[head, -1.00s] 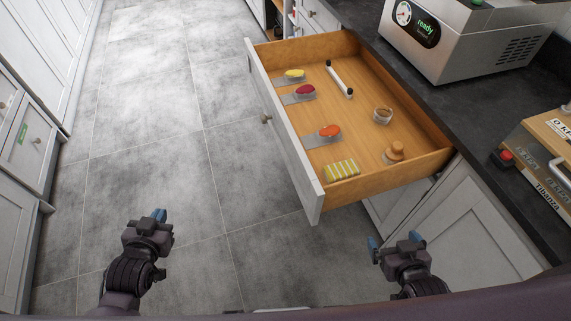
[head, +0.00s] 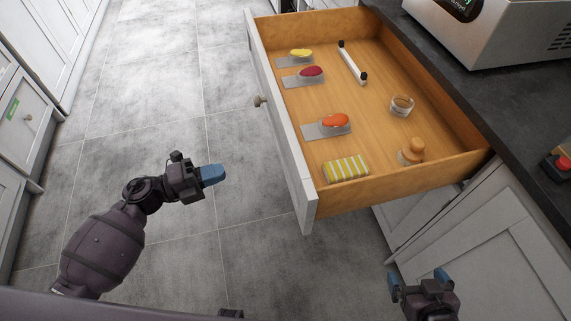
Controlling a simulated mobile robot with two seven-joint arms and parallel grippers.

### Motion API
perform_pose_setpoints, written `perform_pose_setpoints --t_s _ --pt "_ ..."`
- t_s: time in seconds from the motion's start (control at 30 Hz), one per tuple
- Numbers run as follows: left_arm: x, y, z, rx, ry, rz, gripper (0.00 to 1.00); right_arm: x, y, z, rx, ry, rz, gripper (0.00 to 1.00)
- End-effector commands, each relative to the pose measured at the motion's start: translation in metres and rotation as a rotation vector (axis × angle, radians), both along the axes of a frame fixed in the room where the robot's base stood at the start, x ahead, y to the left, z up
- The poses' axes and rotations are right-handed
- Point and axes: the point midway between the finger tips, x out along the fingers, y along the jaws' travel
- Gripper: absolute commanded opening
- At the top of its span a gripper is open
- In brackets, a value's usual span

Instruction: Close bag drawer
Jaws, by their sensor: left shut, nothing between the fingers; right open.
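The wooden drawer (head: 455,172) with a white front panel (head: 275,118) stands pulled out from the counter, open. Its round knob (head: 260,101) is on the front's outer face. Inside lie yellow, red and orange-handled scrapers, a white rod with black ends (head: 352,62), a small glass bowl (head: 401,106), a wooden-knobbed tool (head: 412,150) and a striped yellow cloth (head: 346,168). My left gripper (head: 213,175) is shut and empty, left of the drawer front and apart from it, pointing right. My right gripper (head: 418,278) is open and empty, below the drawer's near side at the lower right.
A steel machine (head: 490,35) stands on the dark counter (head: 520,120) at the right, with a red button (head: 558,166) nearer. White cabinet doors are below the counter. Cabinets line the left side. The grey tiled floor (head: 140,100) between is clear.

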Motion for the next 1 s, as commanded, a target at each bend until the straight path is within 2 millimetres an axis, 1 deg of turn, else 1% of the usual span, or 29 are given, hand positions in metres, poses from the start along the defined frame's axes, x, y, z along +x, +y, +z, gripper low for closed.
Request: perform_pose_setpoints --t_s 0.1,0.17,0.27,0.37,0.47,0.8,1.0 --pt "-0.012 -0.005 -0.004 0.027 -0.017 -0.078 0.00 0.000 0.001 0.000 0.003 0.001 -0.004 1.00" --pt "-0.015 -0.006 -0.003 0.027 -0.020 -0.098 0.00 0.000 0.002 0.000 0.005 0.002 -0.005 1.00" --pt "-0.016 -0.010 -0.003 0.025 -0.023 -0.112 0.00 0.000 0.003 -0.001 0.009 0.004 -0.008 1.00" --pt "-0.013 -0.019 -0.003 0.024 -0.026 -0.111 0.00 0.000 0.003 -0.002 0.010 0.005 -0.010 1.00" --pt "-0.008 -0.033 -0.002 0.023 -0.027 -0.111 0.00 0.000 0.003 -0.002 0.011 0.006 -0.010 1.00" --pt "0.010 -0.090 -0.003 0.020 -0.023 -0.109 0.00 -0.002 0.002 -0.004 0.006 0.010 -0.006 1.00" --pt "0.020 -0.119 -0.003 0.021 -0.024 -0.109 0.00 -0.003 0.000 -0.006 -0.002 0.015 0.001 1.00"
